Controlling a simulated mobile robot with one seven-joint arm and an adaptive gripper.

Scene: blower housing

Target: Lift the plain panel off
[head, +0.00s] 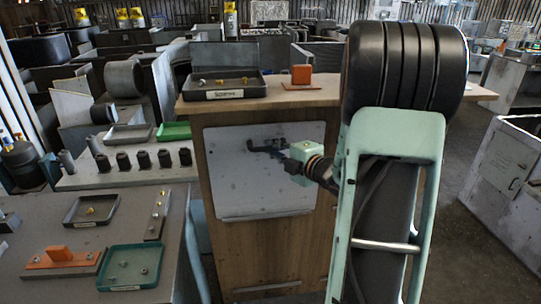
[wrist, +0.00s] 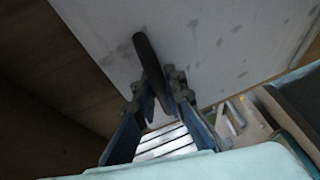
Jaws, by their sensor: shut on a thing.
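The plain panel (head: 250,180) is a pale grey sheet with scuff marks, upright at the front of the wooden housing (head: 300,250). It also fills the upper part of the wrist view (wrist: 205,50). A dark bar-like handle (wrist: 147,55) stands out from its face. My gripper (head: 275,149) is at the upper right of the panel, in front of its face. In the wrist view its fingers (wrist: 157,90) are shut on the handle. Whether the panel touches the housing behind it is hard to tell.
A black tray (head: 197,93) with small parts and an orange block (head: 301,75) sit on the housing's top. At left, a bench (head: 25,213) holds a dark tray (head: 71,216), a green tray (head: 105,284) and an orange piece (head: 58,257). Floor shows at right.

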